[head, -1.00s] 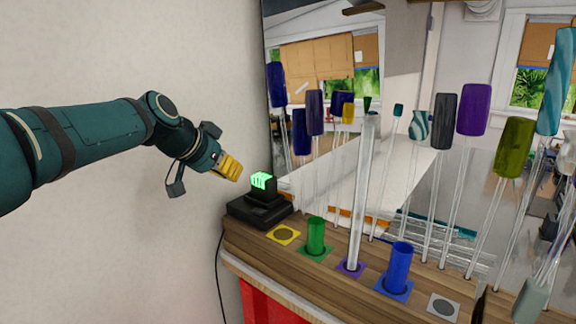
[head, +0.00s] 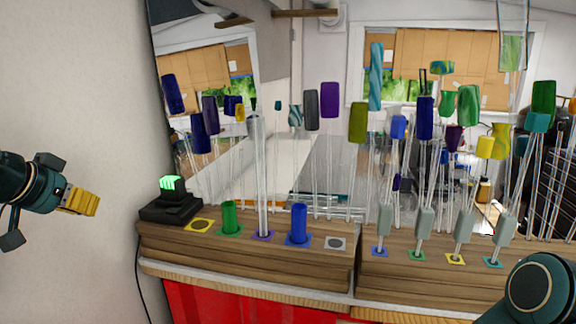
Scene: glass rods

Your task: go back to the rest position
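My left gripper (head: 84,202) is at the far left, in front of the pale wall. Its yellow fingers look closed together, and I see nothing held in them. It is apart from the wooden bench and to the left of the black device with the green display (head: 170,192). Part of my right arm shows at the bottom right corner; its gripper is out of the frame.
A wooden bench (head: 300,265) carries a green cup (head: 230,217), a blue cup (head: 298,225) and a tall clear rod (head: 261,180) on a purple square. Several glass rods with coloured tops stand behind and to the right. A cable hangs at the left.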

